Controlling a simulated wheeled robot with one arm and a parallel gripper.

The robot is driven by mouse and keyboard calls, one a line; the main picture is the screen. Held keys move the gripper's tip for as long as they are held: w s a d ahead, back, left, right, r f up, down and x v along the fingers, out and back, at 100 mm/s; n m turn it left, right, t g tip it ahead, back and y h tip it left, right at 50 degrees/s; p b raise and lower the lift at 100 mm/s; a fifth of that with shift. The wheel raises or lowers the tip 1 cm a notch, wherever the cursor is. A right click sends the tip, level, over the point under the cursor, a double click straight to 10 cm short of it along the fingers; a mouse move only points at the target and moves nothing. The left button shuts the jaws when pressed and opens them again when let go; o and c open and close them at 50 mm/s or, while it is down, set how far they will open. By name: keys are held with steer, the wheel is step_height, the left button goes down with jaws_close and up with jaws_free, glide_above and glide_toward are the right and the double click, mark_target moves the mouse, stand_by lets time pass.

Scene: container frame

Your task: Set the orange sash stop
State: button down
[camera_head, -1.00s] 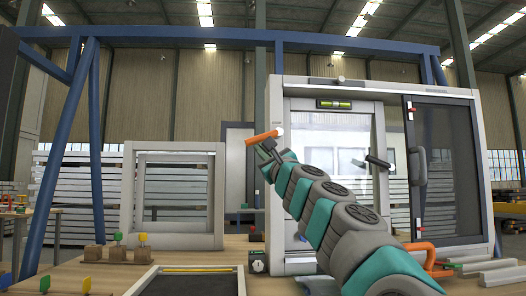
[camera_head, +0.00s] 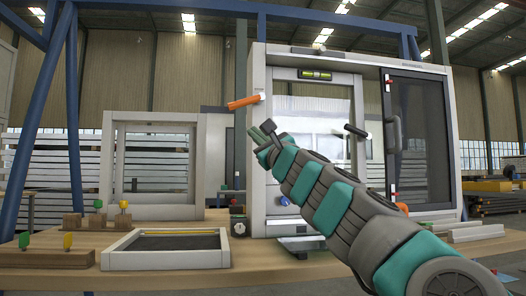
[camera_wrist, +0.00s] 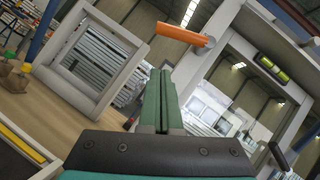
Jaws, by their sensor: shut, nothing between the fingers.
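The orange sash stop (camera_head: 243,102) is a short orange bar at the upper left post of the large white window frame (camera_head: 257,160). Its right end meets a white mount on the post, and it tilts slightly down to the left. It also shows in the wrist view (camera_wrist: 181,34), beyond and above the fingertips. My gripper (camera_head: 263,132) is shut and empty, below and a little right of the stop in the head view, apart from it. In the wrist view its green fingers (camera_wrist: 160,75) are together and point toward the stop.
A smaller white frame (camera_head: 107,165) stands on the bench at left. A black handle (camera_head: 355,131) and a dark screen door (camera_head: 420,140) are at right. A spirit level (camera_head: 316,75) sits on the top rail. A tray (camera_head: 115,258) lies in front.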

steer(key=v, duration=0.5)
steer(key=shift+s+a+f+p, duration=0.1)
steer(key=shift+a+p, duration=0.05)
steer(key=shift+p, duration=0.25)
stand_by(0.4)
steer(key=shift+s, duration=0.15)
stand_by(0.6)
